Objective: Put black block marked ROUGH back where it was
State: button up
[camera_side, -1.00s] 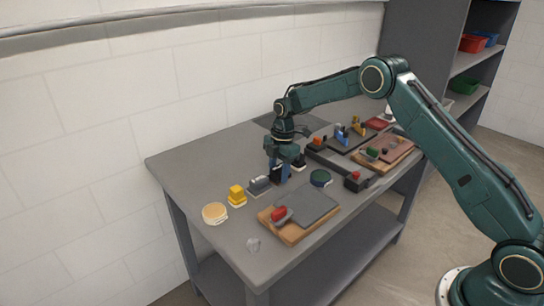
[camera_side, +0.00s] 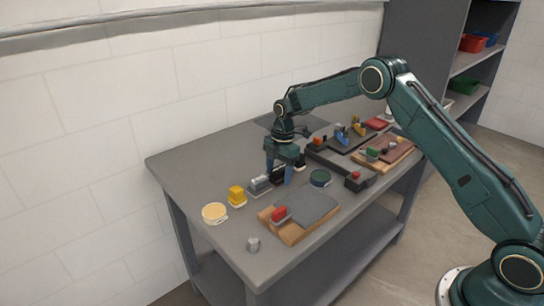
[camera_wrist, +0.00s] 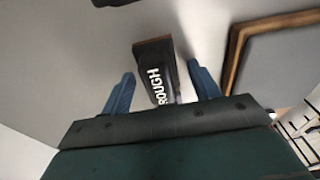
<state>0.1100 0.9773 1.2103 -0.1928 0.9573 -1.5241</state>
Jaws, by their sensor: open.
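The black block marked ROUGH (camera_wrist: 157,72) is in the wrist view, with white lettering along it and a brown strip at its far end. My gripper (camera_wrist: 160,74) is open, with one blue finger on each side of the block and grey table showing in the gaps. In the side view my gripper (camera_side: 279,173) points down, low over the tabletop, with a dark shape between its spread fingers. The fingers partly hide the block there, and I cannot read its lettering in that view.
A wooden board (camera_side: 291,236) with a grey pad lies in front.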

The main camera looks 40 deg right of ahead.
aim_at(282, 167)
notch_tip(282, 167, up, 12)
jog(key=d, duration=0.1)
jog(key=shift+d, duration=0.2)
dwell(0.3)
dwell(0.5)
jog(key=s+a+r+m+t, duration=0.35)
jog(key=s+r+m, duration=0.55)
jog(key=s+r, duration=0.9)
jog(key=s+f+m+t, duration=0.1)
jog(key=s+m, duration=0.3)
jog(key=s, duration=0.7)
jog(key=s+a+f+m+t+h, duration=0.1)
jog(key=s+f+m, duration=0.2)
jog(key=s, duration=0.9)
jog(key=shift+m, duration=1)
